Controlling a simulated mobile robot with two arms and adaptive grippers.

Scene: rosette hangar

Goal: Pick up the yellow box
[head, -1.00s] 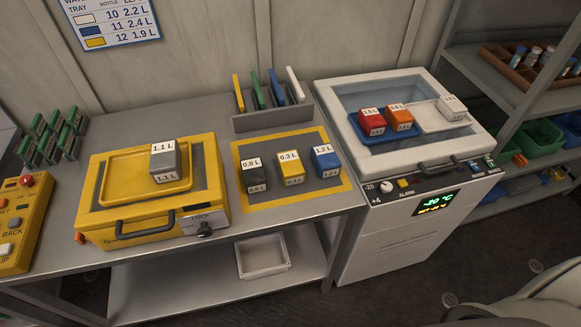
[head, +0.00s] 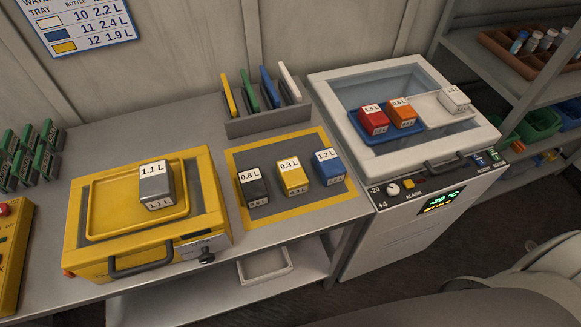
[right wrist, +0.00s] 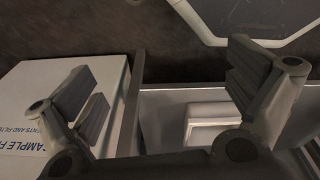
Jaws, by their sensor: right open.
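The yellow box (head: 292,177), labelled 0.3 L, sits on the grey mat with a yellow border (head: 284,210). It stands between a black box (head: 253,187) labelled 0.8 L and a blue box (head: 328,167) labelled 1.2 L, apart from both. My right gripper (right wrist: 165,98) shows in the right wrist view, open with its fingers wide apart and nothing between them. The yellow box is not visible in that view. Neither gripper shows in the head view.
A yellow case (head: 79,228) with a grey 1.1 L box (head: 156,187) stands left of the mat. A white freezer (head: 440,146) with red, orange and white boxes stands right. A rack (head: 268,121) of coloured plates stands behind. A white bin (head: 265,276) is below.

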